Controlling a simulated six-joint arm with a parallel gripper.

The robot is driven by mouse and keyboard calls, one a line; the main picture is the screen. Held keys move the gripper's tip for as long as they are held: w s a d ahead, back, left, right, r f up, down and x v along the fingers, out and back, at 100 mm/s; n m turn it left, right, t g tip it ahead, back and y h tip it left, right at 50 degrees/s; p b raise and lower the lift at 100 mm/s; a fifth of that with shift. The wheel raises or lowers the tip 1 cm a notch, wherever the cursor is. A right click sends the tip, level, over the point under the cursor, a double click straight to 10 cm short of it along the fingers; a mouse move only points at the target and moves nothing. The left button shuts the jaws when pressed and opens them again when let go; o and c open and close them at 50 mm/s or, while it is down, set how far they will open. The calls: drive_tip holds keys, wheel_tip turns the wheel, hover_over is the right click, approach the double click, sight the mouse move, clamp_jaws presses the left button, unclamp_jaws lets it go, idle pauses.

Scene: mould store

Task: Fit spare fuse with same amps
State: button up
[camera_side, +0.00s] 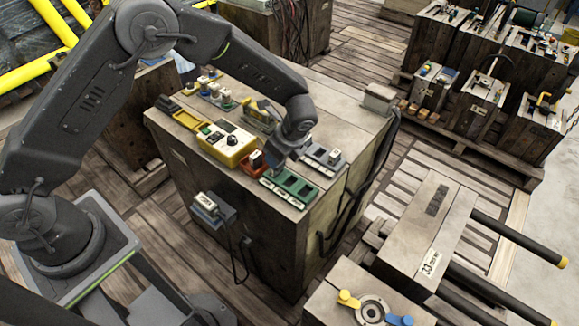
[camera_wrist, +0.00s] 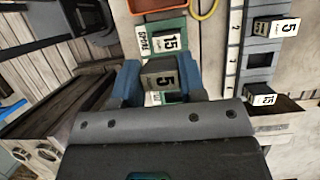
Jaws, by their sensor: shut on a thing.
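In the wrist view, my gripper (camera_wrist: 161,80) is shut on a grey fuse (camera_wrist: 160,75) marked 5, between its blue finger pads. It is over the green spare tray (camera_wrist: 143,27). A fuse marked 15 (camera_wrist: 170,41) sits in that tray; another label shows partly behind the held fuse. To the right, the grey numbered fuse block (camera_wrist: 233,50) carries a fuse marked 5 (camera_wrist: 277,27) and a fuse marked 15 (camera_wrist: 263,94), with an open slot between. In the side view, my gripper (camera_side: 274,162) is beside the green tray (camera_side: 290,188); its fuse is hard to make out there.
A red tray (camera_side: 251,165) and a yellow meter box (camera_side: 225,147) stand close left of my gripper. Several small coloured items (camera_side: 213,90) are at the back. A grey box (camera_side: 379,98) with a cable is at the crate top's (camera_side: 345,105) right corner.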

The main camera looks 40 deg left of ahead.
drive_tip(key=s+a+r, duration=0.2)
drive_tip(key=a+r, duration=0.3)
drive_tip(key=a, duration=0.2)
drive_tip(key=m+h, duration=0.9)
drive_tip(key=m, duration=2.7)
hover_over(324, 155)
drive_tip(key=a, duration=0.2)
wheel_tip(324, 155, down, 4)
drive_tip(key=shift+d+f, duration=0.2)
drive_tip(key=shift+f, duration=2.15)
drive_tip(key=shift+f, duration=1)
drive_tip(key=o, duration=1)
